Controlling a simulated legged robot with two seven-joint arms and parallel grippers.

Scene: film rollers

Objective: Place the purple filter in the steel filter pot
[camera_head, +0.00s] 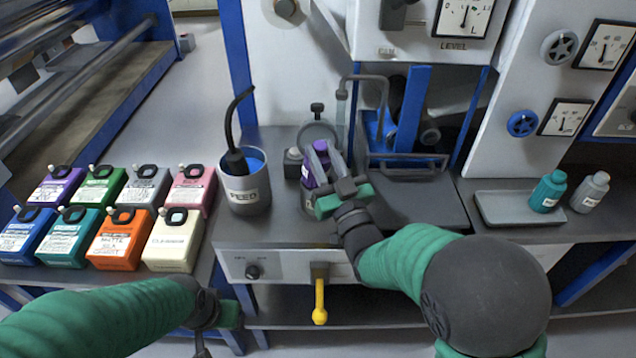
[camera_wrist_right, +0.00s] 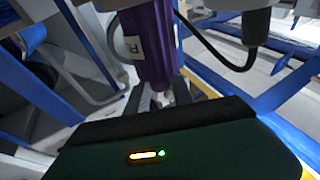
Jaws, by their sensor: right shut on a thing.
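The purple filter (camera_head: 308,172) is held upright or slightly tilted in my right gripper (camera_head: 326,162), over the bench. It also shows in the right wrist view (camera_wrist_right: 148,45), with a white label on its side. The round steel filter pot (camera_head: 316,132) stands just behind the filter, partly hidden by it and the gripper; a dark knob stands above its rim. I cannot tell whether any part of the filter is inside the pot. My left gripper (camera_head: 212,322) hangs low at the bottom, in front of the bench; its fingers are hard to make out.
The steel FEED pot (camera_head: 246,198) with blue liquid and a black hose stands left of the filter. Several coloured ink cans (camera_head: 105,215) stand further left. A yellow handle (camera_head: 320,300) hangs below the bench front.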

